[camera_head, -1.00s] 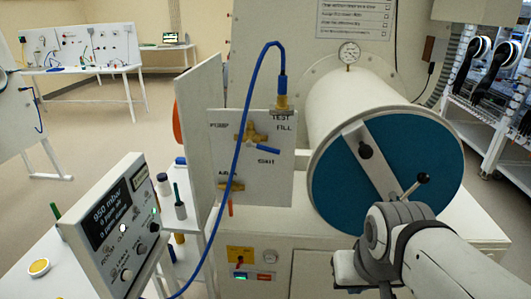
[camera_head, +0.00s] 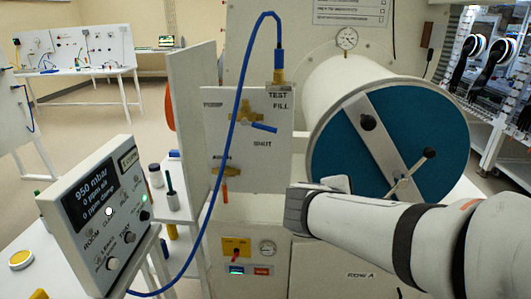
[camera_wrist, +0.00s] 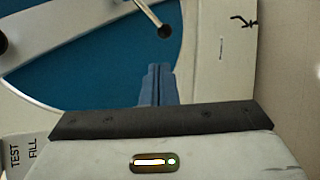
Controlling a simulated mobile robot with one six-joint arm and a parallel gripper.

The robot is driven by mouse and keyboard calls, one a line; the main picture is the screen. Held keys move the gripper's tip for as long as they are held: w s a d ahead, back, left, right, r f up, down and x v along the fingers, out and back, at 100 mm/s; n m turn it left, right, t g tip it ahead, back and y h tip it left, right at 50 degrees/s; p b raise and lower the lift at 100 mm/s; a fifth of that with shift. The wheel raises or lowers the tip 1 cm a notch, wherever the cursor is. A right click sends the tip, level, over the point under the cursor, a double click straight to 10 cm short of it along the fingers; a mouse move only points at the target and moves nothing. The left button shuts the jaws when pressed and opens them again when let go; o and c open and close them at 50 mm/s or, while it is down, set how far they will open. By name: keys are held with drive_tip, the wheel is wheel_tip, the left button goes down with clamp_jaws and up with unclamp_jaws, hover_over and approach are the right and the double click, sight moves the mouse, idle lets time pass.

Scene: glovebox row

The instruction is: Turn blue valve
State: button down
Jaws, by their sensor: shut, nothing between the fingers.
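The blue valve handle (camera_head: 264,127) sits on a brass valve body (camera_head: 243,116) on the white panel (camera_head: 272,165). The handle points right and slightly down, between the printed words FILL and SHUT. My gripper is in front of the drum, below and right of the handle and apart from it. Its fingers are hidden in the head view. In the wrist view, the gripper's blue-grey fingers (camera_wrist: 158,75) are together with nothing between them, and the panel's TEST and FILL lettering shows at lower left.
A blue hose (camera_head: 233,120) loops in front of the panel's left part. The white drum (camera_head: 345,85) with a blue end, crossbar and lever (camera_head: 410,172) stands right of the panel. A control box (camera_head: 98,210) is at lower left. A second brass valve (camera_head: 226,172) is lower on the panel.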

drive_tip(key=w+a+n+t+b, duration=0.2)
drive_tip(key=w+a+n+t, duration=0.3)
drive_tip(key=w+a+n, duration=0.15)
drive_tip(key=n+t+y+b, duration=0.35)
drive_tip(key=n+y, duration=0.35)
drive_tip(key=n, duration=0.3)
approach(267, 130)
wheel_tip(267, 130, down, 7)
drive_tip(key=s+a, duration=0.2)
drive_tip(key=s, duration=0.1)
drive_tip(key=w+d+r+t+p, duration=0.1)
drive_tip(key=w+r+p, duration=0.2)
drive_tip(key=w, duration=0.7)
drive_tip(key=shift+w+d+r+p, duration=0.3)
drive_tip(key=shift+w+r+p, duration=0.05)
drive_tip(key=shift+r, duration=0.5)
drive_tip(key=shift+b, duration=0.6)
drive_tip(key=shift+d+r+b, duration=0.2)
drive_tip(key=shift+r+b, duration=0.2)
drive_tip(key=shift+b, duration=0.45)
drive_tip(key=shift+d+r+b, duration=0.2)
drive_tip(key=shift+r+b, duration=0.25)
drive_tip(key=shift+b, duration=0.35)
drive_tip(key=shift+f, duration=0.1)
